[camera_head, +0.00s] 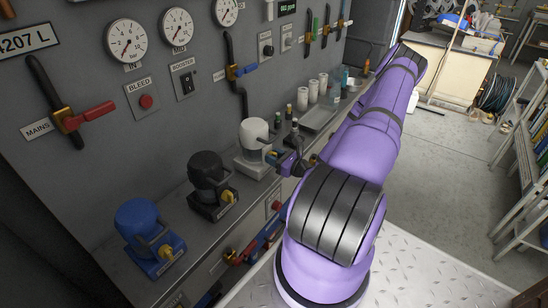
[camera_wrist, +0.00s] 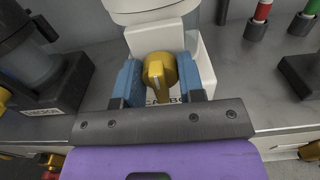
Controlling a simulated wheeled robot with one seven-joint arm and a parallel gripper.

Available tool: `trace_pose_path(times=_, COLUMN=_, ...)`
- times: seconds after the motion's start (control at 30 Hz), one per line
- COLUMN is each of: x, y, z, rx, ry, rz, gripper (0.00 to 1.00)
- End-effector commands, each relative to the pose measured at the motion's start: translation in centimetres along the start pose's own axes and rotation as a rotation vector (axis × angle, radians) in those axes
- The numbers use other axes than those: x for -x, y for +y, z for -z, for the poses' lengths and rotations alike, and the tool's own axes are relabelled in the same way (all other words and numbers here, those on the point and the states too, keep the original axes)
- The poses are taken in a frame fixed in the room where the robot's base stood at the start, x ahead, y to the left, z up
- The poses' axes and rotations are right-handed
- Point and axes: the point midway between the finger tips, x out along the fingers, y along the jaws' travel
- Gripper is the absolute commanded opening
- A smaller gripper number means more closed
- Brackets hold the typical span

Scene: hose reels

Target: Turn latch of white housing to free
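The white housing (camera_head: 254,138) stands on the grey bench, third in a row of similar units. It also shows at the top of the wrist view (camera_wrist: 152,38). Its yellow latch (camera_wrist: 157,72) is a round knob with a lever pointing down toward me. My gripper (camera_wrist: 162,82) has its blue fingers on either side of the latch, one left and one right. Narrow gaps seem to show between the fingers and the lever. In the head view my gripper (camera_head: 279,157) is at the housing's front, and the latch is mostly hidden there.
A black housing (camera_head: 210,182) and a blue housing (camera_head: 147,232), each with a yellow latch, stand to the left. Small bottles (camera_head: 289,113) and a tray (camera_head: 320,116) lie beyond. The gauge wall (camera_head: 200,90) rises behind. Red and blue valves sit below the bench edge.

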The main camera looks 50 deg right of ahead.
Motion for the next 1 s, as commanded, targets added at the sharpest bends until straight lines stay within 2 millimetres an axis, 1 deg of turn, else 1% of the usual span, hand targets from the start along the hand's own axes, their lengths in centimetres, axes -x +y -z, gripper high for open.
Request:
trace_pose_path(times=0.27, x=0.01, y=0.0, z=-0.01, rx=-0.013, ry=0.0, rz=0.0, gripper=0.12)
trace_pose_path(times=0.47, x=0.01, y=-0.02, z=-0.02, rx=-0.082, ry=0.0, rz=0.0, gripper=0.12)
trace_pose_path(times=0.67, x=-0.02, y=-0.04, z=-0.03, rx=-0.225, ry=-0.001, rz=0.0, gripper=0.12)
trace_pose_path(times=1.0, x=0.03, y=-0.14, z=0.02, rx=-0.544, ry=0.0, rz=0.001, gripper=0.12)
